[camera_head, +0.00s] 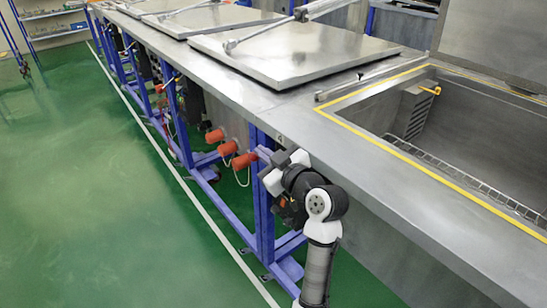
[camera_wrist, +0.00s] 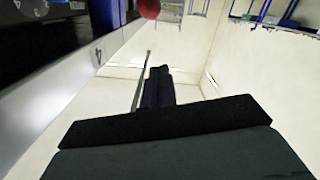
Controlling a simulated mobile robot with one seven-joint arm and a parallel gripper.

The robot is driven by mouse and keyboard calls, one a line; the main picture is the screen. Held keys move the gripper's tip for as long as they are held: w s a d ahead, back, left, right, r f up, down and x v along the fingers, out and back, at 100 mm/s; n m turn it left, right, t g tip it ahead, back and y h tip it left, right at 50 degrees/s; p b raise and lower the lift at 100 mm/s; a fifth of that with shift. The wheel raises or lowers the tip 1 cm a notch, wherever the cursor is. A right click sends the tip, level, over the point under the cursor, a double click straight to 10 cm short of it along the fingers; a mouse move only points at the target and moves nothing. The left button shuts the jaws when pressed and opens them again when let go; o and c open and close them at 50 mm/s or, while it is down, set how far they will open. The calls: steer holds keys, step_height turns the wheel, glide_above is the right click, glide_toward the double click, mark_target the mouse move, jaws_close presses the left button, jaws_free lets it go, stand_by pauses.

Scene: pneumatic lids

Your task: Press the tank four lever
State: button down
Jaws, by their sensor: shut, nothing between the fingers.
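The tank marked 4 shows its label (camera_head: 281,138) on the bench's front edge in the head view; the 4 (camera_wrist: 98,55) also shows at the left of the wrist view. My gripper (camera_wrist: 160,72) is shut and empty, its dark fingers together near the middle of the wrist view. A thin grey rod (camera_wrist: 142,80), possibly the lever, stands just left of the fingers; I cannot tell if they touch. In the head view my gripper is beside the bench front just below the label, its fingertips hidden by the wrist. No lever is clearly visible there.
Several orange-red cylinders (camera_head: 228,147) stick out under the bench, left of my gripper. Blue frame legs (camera_head: 263,210) stand below. An open tank with a yellow-lined rim (camera_head: 455,181) is at right; a closed metal lid (camera_head: 295,50) lies beyond. Green floor (camera_head: 90,190) at left is clear.

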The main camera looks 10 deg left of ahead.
mark_target(257, 158)
steer(key=w+a+f+p, duration=0.1)
steer(key=w+a+f, duration=0.2)
steer(key=w+f, duration=0.1)
stand_by(0.6)
steer(key=shift+s+a+f+n+b, duration=0.1)
steer(key=shift+s+f+n+b, duration=0.2)
steer(key=shift+b, duration=0.45)
